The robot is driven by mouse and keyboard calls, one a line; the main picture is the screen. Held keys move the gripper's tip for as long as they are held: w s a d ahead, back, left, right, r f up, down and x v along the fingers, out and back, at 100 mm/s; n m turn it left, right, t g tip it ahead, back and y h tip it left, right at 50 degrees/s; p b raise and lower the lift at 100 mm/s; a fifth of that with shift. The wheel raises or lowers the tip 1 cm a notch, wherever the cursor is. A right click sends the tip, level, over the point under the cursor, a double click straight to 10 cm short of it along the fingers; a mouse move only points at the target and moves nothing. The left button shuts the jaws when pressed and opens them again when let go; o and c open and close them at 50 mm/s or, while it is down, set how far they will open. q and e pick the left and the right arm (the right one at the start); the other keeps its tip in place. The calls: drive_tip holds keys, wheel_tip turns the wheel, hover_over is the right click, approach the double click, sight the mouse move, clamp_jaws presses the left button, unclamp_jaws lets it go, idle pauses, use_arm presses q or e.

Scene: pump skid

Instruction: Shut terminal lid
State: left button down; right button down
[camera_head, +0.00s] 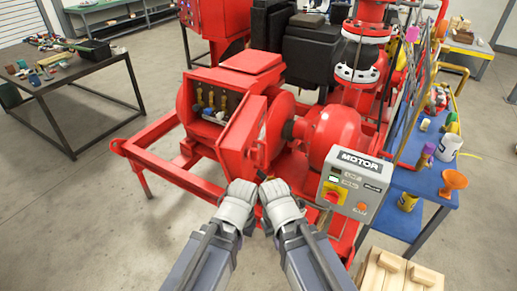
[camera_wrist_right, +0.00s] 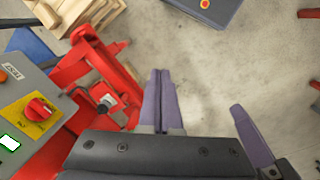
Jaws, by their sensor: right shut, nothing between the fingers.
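The red terminal box (camera_head: 203,108) sits on the red motor, its inside showing several brass and blue terminals. Its red terminal lid (camera_head: 243,131) stands swung open at the box's right side, like a door. My right gripper (camera_head: 266,182) is in front of and below the lid's lower edge, apart from it as far as I can tell. In the right wrist view the right gripper (camera_wrist_right: 159,76) is shut and empty. My left gripper (camera_head: 240,184) is close beside it on the left; its fingertips are hidden. A purple finger, seemingly the left gripper's, shows in the right wrist view (camera_wrist_right: 252,137).
A grey MOTOR switch box (camera_head: 355,187) with a red knob stands close to the right. The red skid frame (camera_head: 180,175) runs in front and left. A blue bench (camera_head: 410,180) is at right, a wooden crate (camera_head: 395,272) lower right. Open floor lies left.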

drive_tip(key=m+t+y+b, duration=0.5)
drive_tip(key=m+y+b, duration=0.2)
drive_tip(key=y+b, duration=1)
approach(244, 178)
drive_tip(key=shift+y, duration=0.8)
drive_tip(key=x, duration=0.2)
drive_tip(key=p+x, duration=0.1)
drive_tip(key=x, duration=0.1)
drive_tip(key=p+x, duration=0.1)
drive_tip(key=x, duration=0.1)
drive_tip(key=shift+w+a+f, duration=0.1)
drive_tip(key=shift+a+f, duration=0.25)
